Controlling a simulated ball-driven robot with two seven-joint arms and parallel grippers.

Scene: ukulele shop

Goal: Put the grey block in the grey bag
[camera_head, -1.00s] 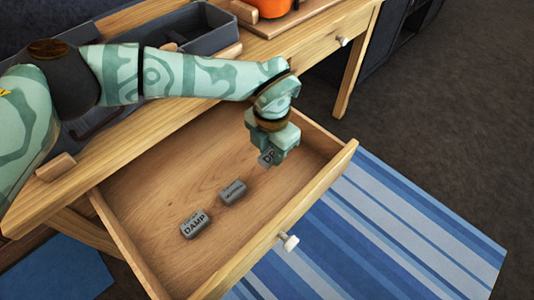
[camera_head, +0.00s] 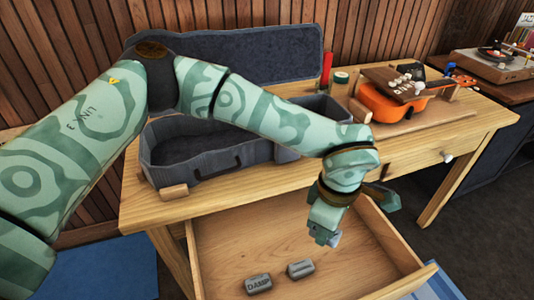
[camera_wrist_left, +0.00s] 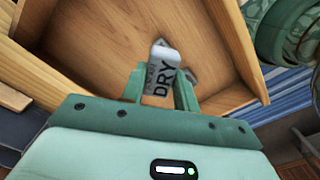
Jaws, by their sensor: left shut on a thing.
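My left gripper (camera_head: 325,236) is shut on a small grey block and holds it above the open drawer. In the left wrist view the block (camera_wrist_left: 162,72) sits between the fingers, its face reading "DRY". In the head view the fingers hide most or all of it. Two other grey blocks lie in the drawer: one marked "DAMP" (camera_head: 258,284) and one with small lettering (camera_head: 300,269). No clearly separate grey bag shows; an open grey fabric-like case (camera_head: 165,175) stands on the table, partly hidden by my left arm. My right gripper is out of view.
The open wooden drawer (camera_head: 215,240) juts from the table (camera_head: 250,194). An orange ukulele (camera_head: 385,107) lies on a wooden board at the right. A turntable (camera_head: 490,63) is farther right.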

